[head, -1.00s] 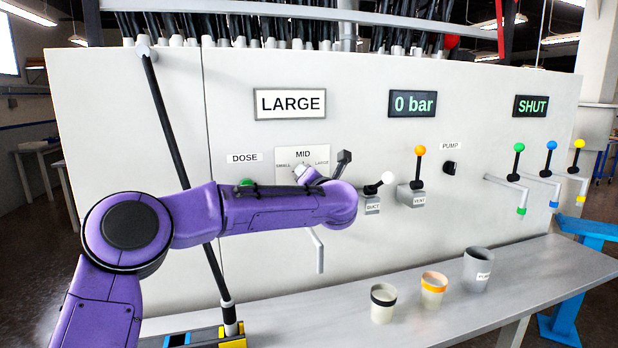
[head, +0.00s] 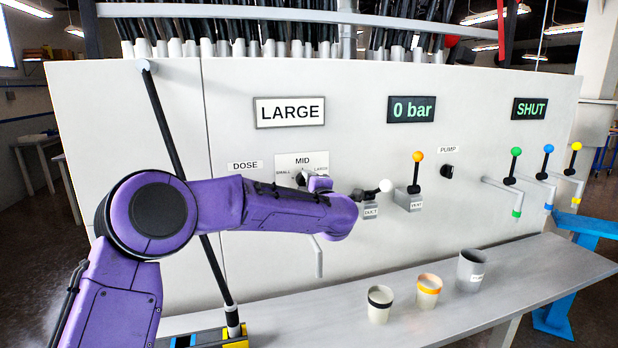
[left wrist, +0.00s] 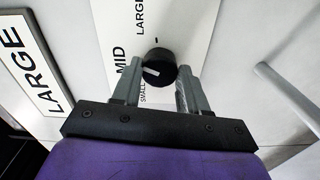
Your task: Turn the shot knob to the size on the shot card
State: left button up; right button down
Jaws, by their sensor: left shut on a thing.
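The shot card (head: 290,112) on the panel reads LARGE; it also shows at the left of the left wrist view (left wrist: 28,65). The shot knob (left wrist: 158,66) is round and black with a pale pointer line, on a white scale plate (head: 318,160) marked SMALL, MID and LARGE. In the left wrist view its pointer line lies on the side towards the word MID. My left gripper (left wrist: 157,75) is shut on the knob, one grey finger on each side. In the head view my purple arm partly hides the knob. My right gripper is not in view.
Right of the arm stand the duct lever (head: 386,186) with a white ball and the vent lever (head: 417,157) with an orange ball. Several cups stand on the bench (head: 430,312) below. A black pole (head: 170,130) leans on the panel at left. A display reads 0 bar (head: 411,109).

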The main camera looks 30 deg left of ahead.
pick_arm(q)
jog(key=shift+a+r+m+p, duration=0.15)
jog(key=shift+m+p, duration=0.95)
jog(key=shift+m, duration=1.65)
jog(key=shift+a+r+m+p, duration=0.2)
jog(key=shift+m+p, duration=0.9)
jog(key=shift+m, duration=1.65)
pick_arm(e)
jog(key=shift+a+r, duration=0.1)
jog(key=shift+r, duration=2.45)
pick_arm(q)
jog(key=shift+d, duration=0.15)
jog(key=o, duration=1)
jog(key=shift+w, duration=0.1)
jog(key=shift+o, duration=0.3)
jog(key=shift+f, duration=0.15)
jog(key=b+v, duration=0.4)
jog(key=v, duration=0.6)
jog(key=shift+b, duration=0.4)
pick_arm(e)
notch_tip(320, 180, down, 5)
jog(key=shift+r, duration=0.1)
